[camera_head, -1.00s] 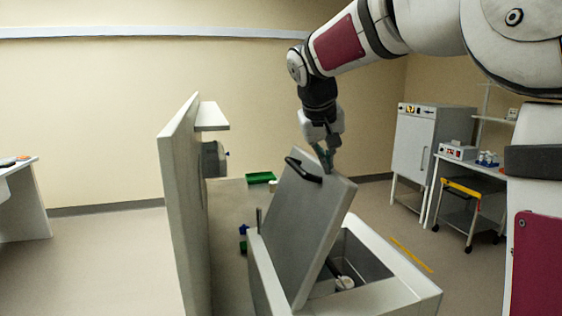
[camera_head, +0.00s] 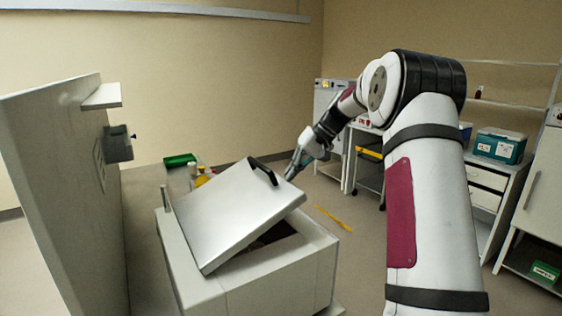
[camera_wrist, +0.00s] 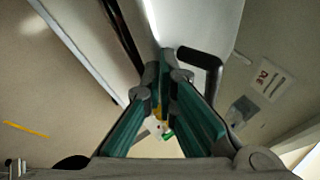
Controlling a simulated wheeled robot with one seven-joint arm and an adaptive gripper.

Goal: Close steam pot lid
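The steam pot is a pale grey box (camera_head: 285,275) in the head view. Its flat metal lid (camera_head: 225,215) is tilted, with the right side raised and a dark gap below it. A black handle (camera_head: 263,170) is on the lid near its upper right edge. My gripper (camera_head: 291,174) is at the lid's raised right edge, just right of the handle. In the wrist view, the green fingers of my gripper (camera_wrist: 167,65) are together, next to the black handle (camera_wrist: 212,68) and not around it. Whether they touch the lid is hard to tell.
A grey upright panel (camera_head: 60,190) stands left of the pot. Shelves with a teal box (camera_head: 500,146) and a white cabinet are on the right.

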